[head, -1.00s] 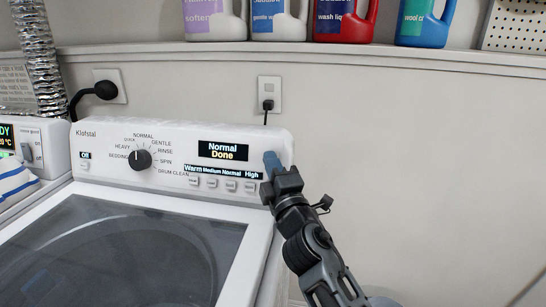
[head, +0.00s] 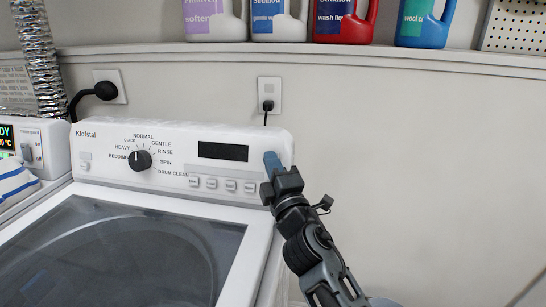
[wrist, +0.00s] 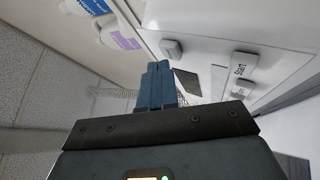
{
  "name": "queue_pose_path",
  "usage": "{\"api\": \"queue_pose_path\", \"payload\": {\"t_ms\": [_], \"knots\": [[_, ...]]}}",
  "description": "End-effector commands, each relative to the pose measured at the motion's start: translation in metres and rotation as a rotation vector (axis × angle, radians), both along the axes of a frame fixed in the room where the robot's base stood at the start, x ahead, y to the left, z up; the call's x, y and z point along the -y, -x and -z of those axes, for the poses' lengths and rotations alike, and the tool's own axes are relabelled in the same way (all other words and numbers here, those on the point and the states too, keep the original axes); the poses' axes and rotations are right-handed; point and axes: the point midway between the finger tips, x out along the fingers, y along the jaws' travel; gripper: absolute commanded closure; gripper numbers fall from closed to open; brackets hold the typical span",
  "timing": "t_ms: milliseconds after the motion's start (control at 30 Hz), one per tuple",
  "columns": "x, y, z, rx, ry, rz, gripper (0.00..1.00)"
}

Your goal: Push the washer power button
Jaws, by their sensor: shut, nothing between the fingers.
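The washer (head: 110,150) is white, with a dial, a row of small buttons and a display (head: 222,151) that is dark. My gripper (head: 271,160) is shut and empty, its blue fingertips at the right end of the control panel, right of the display. The wrist view shows the blue fingers (wrist: 158,75) together, close to the white panel. A grey button (wrist: 170,49) lies near the fingertips there, and a "Start" button (wrist: 243,65) is farther right. No power mark is readable. Whether the fingertips touch a button I cannot tell.
Bottles (head: 342,22) stand on a shelf above the washer. A wall outlet (head: 268,97) with a plug is behind the panel. Another appliance (head: 55,145) with a striped cloth stands at the left.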

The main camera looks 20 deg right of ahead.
Motion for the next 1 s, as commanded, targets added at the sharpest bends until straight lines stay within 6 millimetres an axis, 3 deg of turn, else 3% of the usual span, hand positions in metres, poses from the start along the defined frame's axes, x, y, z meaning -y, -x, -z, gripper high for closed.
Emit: {"api": "queue_pose_path", "payload": {"t_ms": [233,800,1000], "knots": [[-0.003,0.003,-0.002,0.000,-0.001,-0.001,1.00],[-0.031,0.042,-0.017,-0.001,0.000,-0.002,1.00],[-0.034,0.046,-0.018,-0.001,-0.001,0.000,1.00]]}}
